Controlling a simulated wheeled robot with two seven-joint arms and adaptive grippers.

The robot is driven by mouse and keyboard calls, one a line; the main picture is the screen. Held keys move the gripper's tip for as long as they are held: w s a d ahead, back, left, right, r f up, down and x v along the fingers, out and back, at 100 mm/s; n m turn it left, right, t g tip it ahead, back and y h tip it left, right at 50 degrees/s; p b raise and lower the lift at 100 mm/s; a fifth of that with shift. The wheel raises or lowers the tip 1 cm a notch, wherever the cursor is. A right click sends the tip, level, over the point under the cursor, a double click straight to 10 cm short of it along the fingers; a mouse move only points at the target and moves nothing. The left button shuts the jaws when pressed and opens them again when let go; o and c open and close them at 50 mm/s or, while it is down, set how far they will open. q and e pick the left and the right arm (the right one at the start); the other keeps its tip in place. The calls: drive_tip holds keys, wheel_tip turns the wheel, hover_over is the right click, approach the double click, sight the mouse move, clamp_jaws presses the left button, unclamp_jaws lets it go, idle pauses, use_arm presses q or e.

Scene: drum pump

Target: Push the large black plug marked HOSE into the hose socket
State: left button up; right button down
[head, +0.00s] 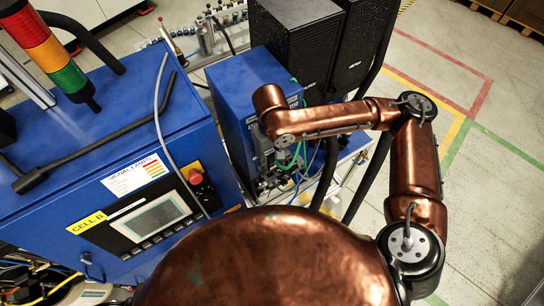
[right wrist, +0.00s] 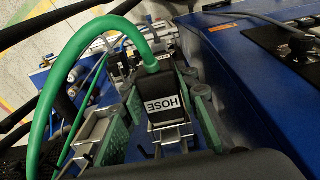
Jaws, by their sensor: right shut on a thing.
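The black plug (right wrist: 163,88) carries a white label reading HOSE in the right wrist view. A thick green hose (right wrist: 98,28) arches out of its top end. My right gripper (right wrist: 160,118) is shut on the plug, with a green-padded finger on either side. In the head view my right gripper (head: 268,172) is small and dark, in front of the blue cabinet by the black towers. A silver metal part shows just below the label. The hose socket cannot be made out, so I cannot tell whether the plug touches it. My left gripper is not in view.
A blue control cabinet (head: 60,205) with a screen and a red button stands left of my right arm. Black towers (head: 300,45) stand behind it. Thin cables hang near the gripper. Open floor (head: 490,190) lies to the right.

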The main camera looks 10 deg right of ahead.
sight(271, 154)
drive_tip(key=shift+w, duration=0.1)
drive_tip(key=c, duration=1.4)
unclamp_jaws()
wheel_tip(271, 154, up, 3)
drive_tip(key=shift+f+p, duration=0.15)
drive_tip(key=shift+p, duration=1.05)
drive_tip(key=shift+r, duration=3.2)
drive_tip(key=shift+d, duration=0.1)
